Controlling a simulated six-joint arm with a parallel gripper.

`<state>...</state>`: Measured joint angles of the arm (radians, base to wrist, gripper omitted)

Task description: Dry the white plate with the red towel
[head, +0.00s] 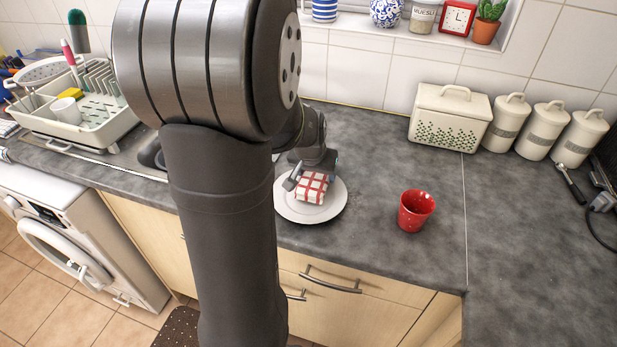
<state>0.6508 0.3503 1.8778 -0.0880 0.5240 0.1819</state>
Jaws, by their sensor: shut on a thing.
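The white plate (331,212) lies on the grey worktop near its front edge, just right of my arm. A folded towel with a red and white check (312,188) is over the middle of the plate. My gripper (308,181) points down above the plate and is shut on the towel. The towel appears to touch the plate, though I cannot be sure. My arm hides the area left of the plate and most of the sink.
A red cup (416,211) stands right of the plate. A white dish rack (88,125) is at the left. A cream bread bin (449,117) and white canisters (547,130) stand along the back wall. The worktop between plate and bread bin is clear.

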